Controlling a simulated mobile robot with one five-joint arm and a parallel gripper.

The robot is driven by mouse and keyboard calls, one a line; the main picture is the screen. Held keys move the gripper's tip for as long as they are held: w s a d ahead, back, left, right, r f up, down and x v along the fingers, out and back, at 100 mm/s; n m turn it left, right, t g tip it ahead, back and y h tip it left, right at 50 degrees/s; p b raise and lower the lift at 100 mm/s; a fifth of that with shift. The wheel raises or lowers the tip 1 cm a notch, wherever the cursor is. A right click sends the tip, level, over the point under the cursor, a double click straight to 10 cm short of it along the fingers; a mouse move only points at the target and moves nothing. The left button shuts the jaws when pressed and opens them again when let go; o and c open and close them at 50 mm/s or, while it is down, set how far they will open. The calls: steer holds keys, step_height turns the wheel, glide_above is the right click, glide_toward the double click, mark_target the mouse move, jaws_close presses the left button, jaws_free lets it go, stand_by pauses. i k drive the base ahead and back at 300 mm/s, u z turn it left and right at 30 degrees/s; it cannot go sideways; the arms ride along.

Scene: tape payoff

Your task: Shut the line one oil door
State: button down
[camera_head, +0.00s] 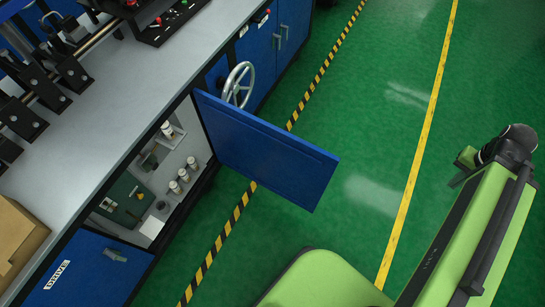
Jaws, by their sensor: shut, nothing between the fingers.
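A blue cabinet door (262,148) stands wide open in the middle of the view, swung out from the machine's front over the green floor. Behind it the open compartment (148,222) shows several small white canisters and a dark green panel. I cannot read a label on the open door. My gripper is not in view; the green and black parts at the lower right look like my own body.
A silver handwheel (238,84) sticks out of the machine front just beyond the door. A closed blue door marked DRIVE (82,270) is at the lower left. A cardboard box (18,238) sits on the grey worktop (115,100). The green floor (375,110) to the right is clear.

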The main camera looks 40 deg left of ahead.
mark_target(295, 169)
steer(key=i, duration=3.45)
steer(key=u, duration=1.4)
steer(key=k, duration=0.2)
steer(key=u, duration=2.75)
steer(key=i, duration=1)
steer(key=u, duration=0.35)
